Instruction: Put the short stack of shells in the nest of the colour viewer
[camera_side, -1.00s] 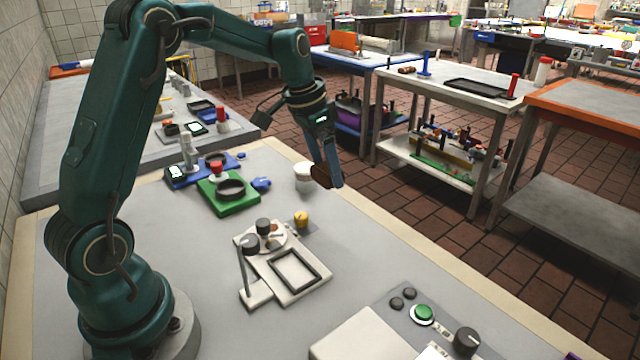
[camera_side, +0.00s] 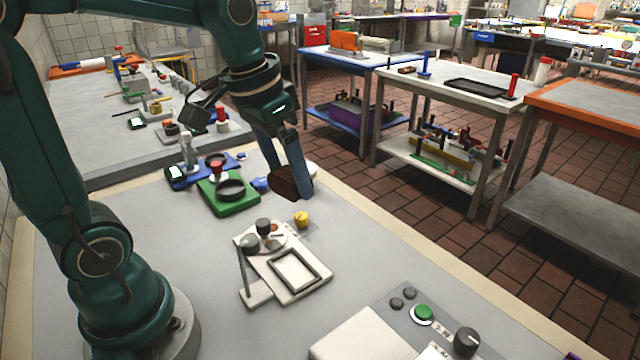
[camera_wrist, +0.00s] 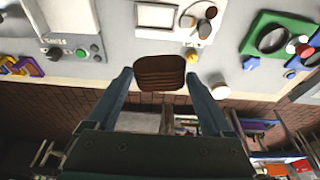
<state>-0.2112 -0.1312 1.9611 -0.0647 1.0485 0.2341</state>
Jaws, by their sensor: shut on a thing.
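My gripper (camera_side: 295,184) is shut on a short stack of brown shells (camera_side: 287,183), held in the air above the far right part of the bench. In the wrist view the layered stack (camera_wrist: 160,73) sits between the two fingertips (camera_wrist: 158,80). What seems to be the colour viewer (camera_side: 271,290) is a white plate with a lamp on a stalk. Its nest, a dark rectangular frame (camera_side: 279,261), looks empty in the side view. The frame (camera_wrist: 157,7) also shows in the wrist view, beyond the stack.
A green fixture with a dark ring (camera_side: 217,208) stands farther left. A panel with a green button (camera_side: 423,312) is at the near right.

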